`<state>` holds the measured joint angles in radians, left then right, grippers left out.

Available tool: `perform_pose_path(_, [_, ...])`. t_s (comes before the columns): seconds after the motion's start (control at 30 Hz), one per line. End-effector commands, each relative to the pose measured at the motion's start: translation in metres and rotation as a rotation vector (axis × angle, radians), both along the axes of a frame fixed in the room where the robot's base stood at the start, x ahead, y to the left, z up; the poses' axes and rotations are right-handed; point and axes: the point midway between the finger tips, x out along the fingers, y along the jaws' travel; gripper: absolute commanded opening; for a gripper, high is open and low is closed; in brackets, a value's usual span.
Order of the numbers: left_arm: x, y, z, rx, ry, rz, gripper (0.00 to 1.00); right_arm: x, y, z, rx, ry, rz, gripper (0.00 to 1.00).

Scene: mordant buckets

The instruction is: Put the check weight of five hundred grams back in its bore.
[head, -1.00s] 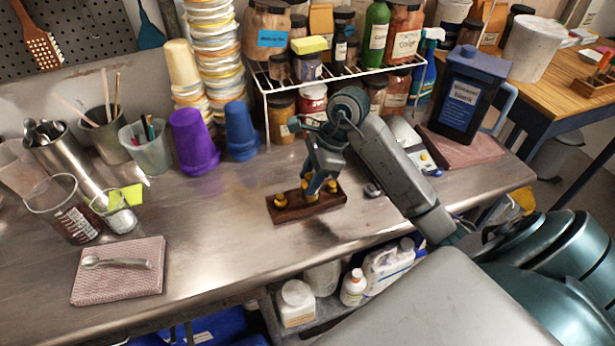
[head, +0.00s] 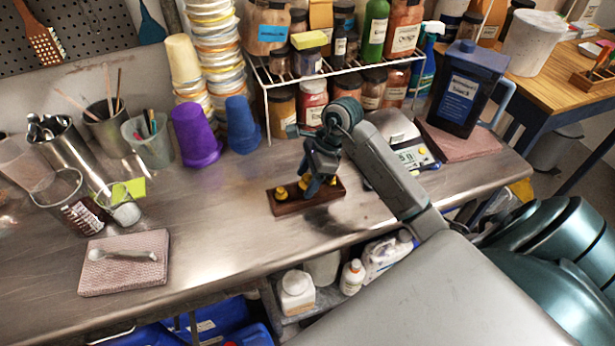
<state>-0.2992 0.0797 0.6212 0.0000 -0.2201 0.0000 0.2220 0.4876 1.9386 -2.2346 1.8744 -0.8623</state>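A dark wooden weight block (head: 292,208) lies on the steel bench with several yellow brass weights in or on it. One brass weight (head: 281,193) stands at its left end. More brass shows around the fingers of my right gripper (head: 314,188), which points down at the middle and right of the block. The fingers are small and partly overlap the brass, so I cannot tell whether they grip a weight or which weight is the five hundred gram one. The empty bore is not discernible. My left gripper is not in view.
A scale (head: 412,160) with a lit display stands behind my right arm. A wire rack (head: 262,75) with jars is behind the block. Purple (head: 195,135) and blue (head: 242,125) cups stand to its left. The bench between the block and the folded cloth (head: 125,275) is clear.

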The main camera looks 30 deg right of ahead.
Motion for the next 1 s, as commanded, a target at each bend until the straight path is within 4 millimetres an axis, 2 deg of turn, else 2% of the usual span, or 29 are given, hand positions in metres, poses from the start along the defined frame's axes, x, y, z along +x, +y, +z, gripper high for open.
perform_pose_path(0.4, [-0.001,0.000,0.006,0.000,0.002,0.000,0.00,0.000,0.000,0.006,0.000,0.000,0.000,0.60])
perform_pose_path(0.47, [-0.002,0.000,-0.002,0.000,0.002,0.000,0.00,0.000,-0.005,0.010,-0.003,-0.003,-0.001,0.60])
perform_pose_path(0.8, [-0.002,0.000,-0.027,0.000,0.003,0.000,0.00,-0.011,-0.030,0.073,-0.006,-0.004,0.000,0.60])
perform_pose_path(1.0, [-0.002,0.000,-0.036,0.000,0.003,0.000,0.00,-0.015,-0.040,0.102,-0.002,-0.002,-0.001,0.60])
